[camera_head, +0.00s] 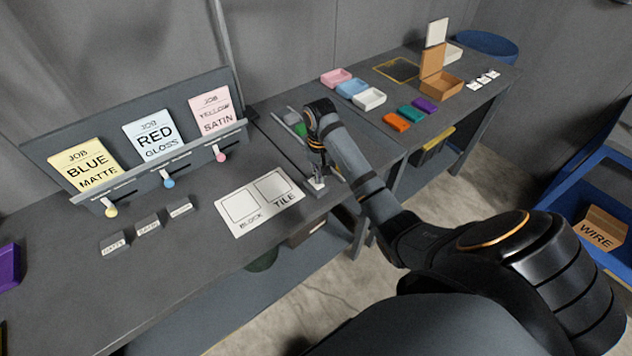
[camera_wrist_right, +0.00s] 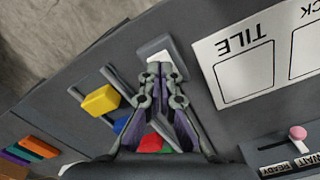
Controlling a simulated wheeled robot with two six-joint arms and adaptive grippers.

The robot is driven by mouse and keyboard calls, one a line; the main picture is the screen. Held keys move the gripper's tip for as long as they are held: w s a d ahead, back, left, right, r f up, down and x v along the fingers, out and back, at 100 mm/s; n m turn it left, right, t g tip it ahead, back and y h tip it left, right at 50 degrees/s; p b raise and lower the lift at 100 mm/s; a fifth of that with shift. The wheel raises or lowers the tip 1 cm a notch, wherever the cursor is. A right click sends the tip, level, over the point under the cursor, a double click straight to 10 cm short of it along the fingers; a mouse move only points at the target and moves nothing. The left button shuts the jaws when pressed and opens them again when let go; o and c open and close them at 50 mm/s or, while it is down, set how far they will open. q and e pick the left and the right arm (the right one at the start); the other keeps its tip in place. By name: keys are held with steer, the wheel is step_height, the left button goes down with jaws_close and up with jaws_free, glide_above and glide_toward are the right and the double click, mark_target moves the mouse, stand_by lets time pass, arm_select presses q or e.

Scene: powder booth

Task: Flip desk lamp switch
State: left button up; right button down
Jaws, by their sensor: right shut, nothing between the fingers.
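A small switch with a grey base and a white top sits on the desk in the wrist view (camera_wrist_right: 154,47), just right of the grey rails. In the head view its white part (camera_head: 317,184) shows near the desk's front edge. My right gripper (camera_head: 317,178) points down at it. In the wrist view my right gripper (camera_wrist_right: 160,70) is shut and empty, its tips overlapping the switch's white top; I cannot tell whether they touch it. The tips hide part of the switch, so its position is unclear. No lamp head is recognisable. My left gripper is not in view.
The BLOCK and TILE card (camera_head: 259,202) lies beside the switch. A yellow block (camera_wrist_right: 101,100) sits by the rails. The job card rack (camera_head: 150,150) stands at the back left. Coloured trays (camera_head: 368,98) and an open brown box (camera_head: 440,84) stand on the far table.

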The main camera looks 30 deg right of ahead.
mark_target(319, 185)
steer(key=shift+f, duration=1.05)
stand_by(0.4)
steer(key=shift+r, duration=0.1)
step_height(319, 185, up, 7)
steer(key=p, duration=0.9)
stand_by(0.3)
